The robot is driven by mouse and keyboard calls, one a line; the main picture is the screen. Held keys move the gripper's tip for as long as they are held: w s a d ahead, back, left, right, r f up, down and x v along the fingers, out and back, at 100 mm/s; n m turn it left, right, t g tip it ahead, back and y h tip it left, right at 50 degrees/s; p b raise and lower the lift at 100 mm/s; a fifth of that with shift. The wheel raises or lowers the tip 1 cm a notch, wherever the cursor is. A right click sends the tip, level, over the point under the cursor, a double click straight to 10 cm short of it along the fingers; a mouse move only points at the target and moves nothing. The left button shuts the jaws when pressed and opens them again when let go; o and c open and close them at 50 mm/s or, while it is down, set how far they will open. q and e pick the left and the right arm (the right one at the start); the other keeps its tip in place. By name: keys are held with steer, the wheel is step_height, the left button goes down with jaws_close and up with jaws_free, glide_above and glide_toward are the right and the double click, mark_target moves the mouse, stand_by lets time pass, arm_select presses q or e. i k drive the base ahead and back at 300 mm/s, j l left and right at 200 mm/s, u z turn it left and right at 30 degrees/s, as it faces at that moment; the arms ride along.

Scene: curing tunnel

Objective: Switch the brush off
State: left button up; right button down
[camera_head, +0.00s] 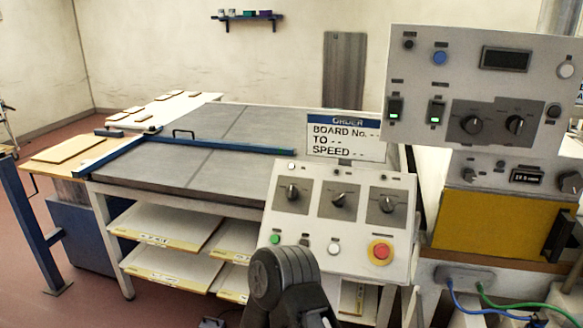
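No brush can be made out, and the control labels are too small to read, so I cannot tell which control belongs to it. The lower sloped panel (340,215) has three rotary knobs, a green button (275,239) and a red emergency stop (380,251). Neither gripper shows; a black link of my arm stands before the lower panel.
A sign reading "ORDER" (345,137) stands behind the lower panel. A grey-topped table (215,155) with shelves fills the middle. A yellow panel (480,222) and blue and green cables (490,300) are at the right. Red floor is open at lower left.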

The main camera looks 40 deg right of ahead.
mark_target(394, 112)
steer(key=i+l+z, duration=0.1)
steer(key=z, duration=0.35)
steer(key=i+l+z, duration=0.1)
steer(key=z, duration=0.35)
steer(key=i+l+z, duration=0.1)
steer(key=z, duration=0.35)
